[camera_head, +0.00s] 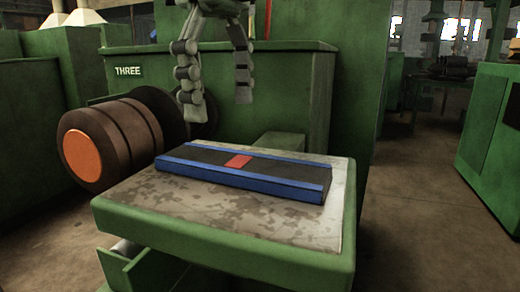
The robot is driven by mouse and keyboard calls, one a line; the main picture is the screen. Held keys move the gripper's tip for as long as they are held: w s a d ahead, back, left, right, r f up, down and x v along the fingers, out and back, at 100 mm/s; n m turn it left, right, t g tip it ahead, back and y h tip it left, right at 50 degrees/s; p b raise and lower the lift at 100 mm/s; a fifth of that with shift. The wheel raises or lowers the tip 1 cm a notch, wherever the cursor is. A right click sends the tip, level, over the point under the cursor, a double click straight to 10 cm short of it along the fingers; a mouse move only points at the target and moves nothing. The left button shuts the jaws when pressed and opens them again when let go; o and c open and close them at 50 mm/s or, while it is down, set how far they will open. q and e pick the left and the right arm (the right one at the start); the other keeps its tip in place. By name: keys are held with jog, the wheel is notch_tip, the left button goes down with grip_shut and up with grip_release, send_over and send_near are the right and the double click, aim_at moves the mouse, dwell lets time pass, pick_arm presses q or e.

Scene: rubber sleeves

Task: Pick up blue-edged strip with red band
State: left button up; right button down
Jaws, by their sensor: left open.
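The blue-edged strip (285,173) lies flat on the worn top of a green table (225,245). It is dark, with blue long edges and a red band (238,161) across its middle. My left gripper (217,98) hangs from the top of the view, fingers pointing down and spread apart. It is empty and above the strip, not touching it. My right gripper is not in view.
A green machine labelled THREE (128,71) stands behind the table. A brown roller with an orange end (82,158) sticks out at the table's left. Open floor (415,215) lies to the right, before another green cabinet (490,150).

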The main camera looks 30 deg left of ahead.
aim_at(222, 158)
pick_arm(q)
jog(key=shift+a+y, duration=0.15)
jog(key=shift+y, duration=0.15)
jog(key=shift+f, duration=0.25)
jog(key=f, duration=0.6)
jog(key=shift+w+a+f, duration=0.1)
jog(key=shift+a+f, duration=0.05)
jog(key=shift+a, duration=0.15)
jog(key=shift+f, duration=0.25)
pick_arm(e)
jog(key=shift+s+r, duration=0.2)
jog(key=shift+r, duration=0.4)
pick_arm(q)
jog(key=shift+c, duration=0.3)
jog(key=c, duration=1.2)
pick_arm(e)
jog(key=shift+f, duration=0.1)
